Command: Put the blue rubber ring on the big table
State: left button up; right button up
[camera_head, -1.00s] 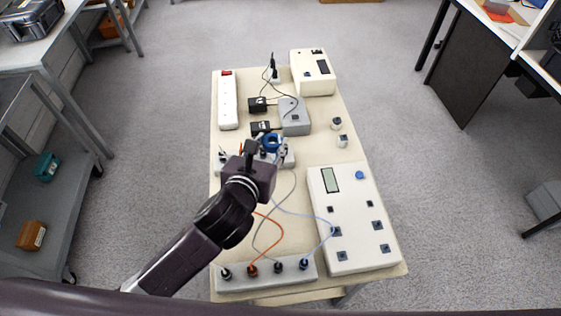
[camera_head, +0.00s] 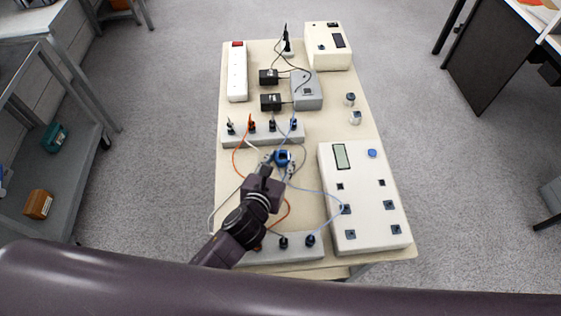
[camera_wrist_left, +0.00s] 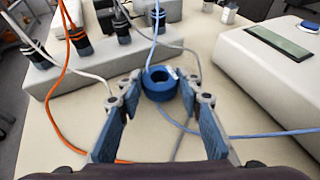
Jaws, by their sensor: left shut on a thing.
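The blue rubber ring (camera_head: 283,158) is held between the fingertips of my left gripper (camera_head: 279,165), over the middle of the beige table (camera_head: 308,178). In the left wrist view the ring (camera_wrist_left: 160,84) sits between the two fingertips of the gripper (camera_wrist_left: 160,92), its hole partly facing the camera. Bare tabletop and cables lie behind and below it. I cannot tell whether the ring touches the tabletop. My right gripper is not in view.
A grey socket strip (camera_head: 232,137) with several plugs stands beyond the ring; another strip (camera_head: 262,252) is nearer. A white box with a display (camera_head: 364,200) stands to the right. Orange (camera_head: 236,160), white and blue cables cross the table around the gripper.

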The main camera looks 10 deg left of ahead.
pick_arm(q)
jog(key=shift+f, duration=0.2)
jog(key=o, duration=0.5)
jog(key=shift+f, duration=0.1)
jog(key=o, duration=0.5)
jog(key=shift+c, duration=0.2)
